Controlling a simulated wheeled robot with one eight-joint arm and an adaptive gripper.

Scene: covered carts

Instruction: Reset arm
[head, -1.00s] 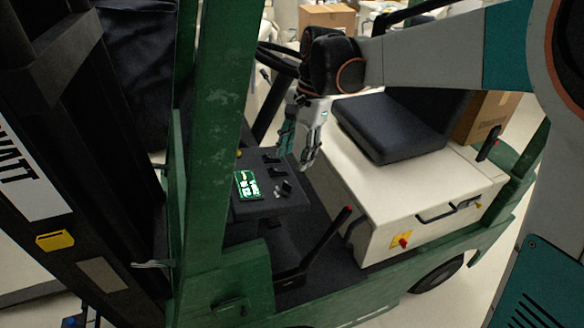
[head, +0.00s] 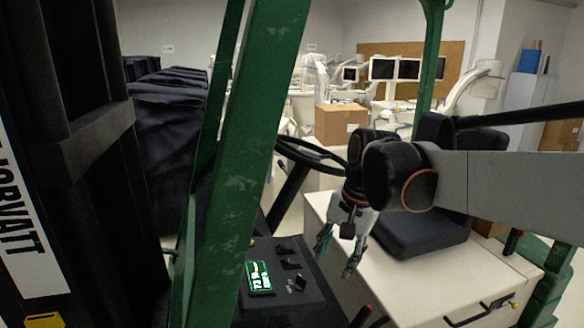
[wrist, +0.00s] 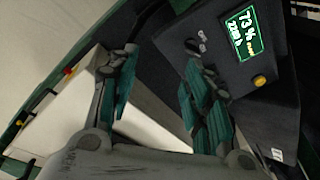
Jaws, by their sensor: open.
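My gripper (head: 337,257) is open and empty. It points down above the gap between the dark control console and the pale seat base of a green forklift. In the wrist view, its two teal-padded fingers (wrist: 160,63) are spread apart with nothing between them. My arm reaches in from the right, over the black seat (head: 420,235). The console (head: 312,310) carries a lit green-and-white screen (head: 258,277) and small levers.
The steering wheel (head: 310,155) is close behind and left of my gripper. A green mast post (head: 245,150) stands at the left, and the white seat base (head: 440,275) lies to the right. A cardboard box (head: 340,124) and medical-looking equipment with monitors stand in the background.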

